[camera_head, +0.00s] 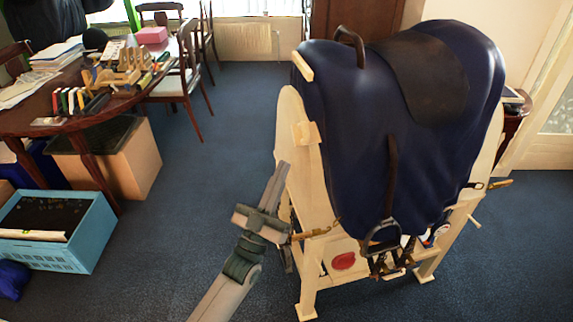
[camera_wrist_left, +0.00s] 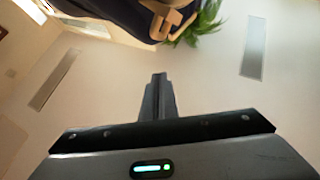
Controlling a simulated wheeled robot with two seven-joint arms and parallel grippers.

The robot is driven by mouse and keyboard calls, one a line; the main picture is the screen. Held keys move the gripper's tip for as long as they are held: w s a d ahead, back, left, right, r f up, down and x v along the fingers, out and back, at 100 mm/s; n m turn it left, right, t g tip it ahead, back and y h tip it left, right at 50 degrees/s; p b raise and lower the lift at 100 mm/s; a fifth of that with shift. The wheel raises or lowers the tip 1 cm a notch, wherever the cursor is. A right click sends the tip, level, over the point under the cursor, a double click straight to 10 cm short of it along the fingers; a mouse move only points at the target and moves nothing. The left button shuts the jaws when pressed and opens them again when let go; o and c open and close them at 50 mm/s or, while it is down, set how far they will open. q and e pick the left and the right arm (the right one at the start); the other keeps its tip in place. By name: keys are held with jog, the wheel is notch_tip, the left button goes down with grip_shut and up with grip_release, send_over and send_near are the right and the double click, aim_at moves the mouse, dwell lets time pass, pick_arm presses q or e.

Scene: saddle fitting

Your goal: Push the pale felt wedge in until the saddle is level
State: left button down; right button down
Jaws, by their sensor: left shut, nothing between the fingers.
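The dark saddle (camera_head: 425,75) lies over a navy cover (camera_head: 350,120) on a pale wooden stand (camera_head: 290,110); I cannot tell from here whether it is level. A pale strip (camera_head: 303,66) sits at the cover's upper left edge, and a pale block (camera_head: 307,133) sits lower on the stand's end. I cannot tell for sure which is the felt wedge. My left gripper (camera_head: 282,168) is shut and empty, pointing up beside the stand's left end, below the block. In the left wrist view its closed fingers (camera_wrist_left: 159,85) point toward pale pieces (camera_wrist_left: 174,20) under a dark edge. My right gripper is not in view.
A stirrup (camera_head: 382,238) hangs at the stand's front. A table (camera_head: 110,100) with tools and papers stands at the left, with a cardboard box (camera_head: 120,160) and a blue crate (camera_head: 85,245) by it. The blue floor between table and stand is clear.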

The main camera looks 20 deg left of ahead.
pick_arm(q)
jog(key=shift+s+a+f, duration=0.1)
jog(key=shift+s+f, duration=0.25)
jog(key=shift+s, duration=0.05)
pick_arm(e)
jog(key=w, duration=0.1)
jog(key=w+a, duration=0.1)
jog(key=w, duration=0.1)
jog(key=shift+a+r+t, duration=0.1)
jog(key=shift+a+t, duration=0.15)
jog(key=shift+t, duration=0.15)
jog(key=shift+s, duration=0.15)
pick_arm(q)
jog(key=shift+f, duration=0.1)
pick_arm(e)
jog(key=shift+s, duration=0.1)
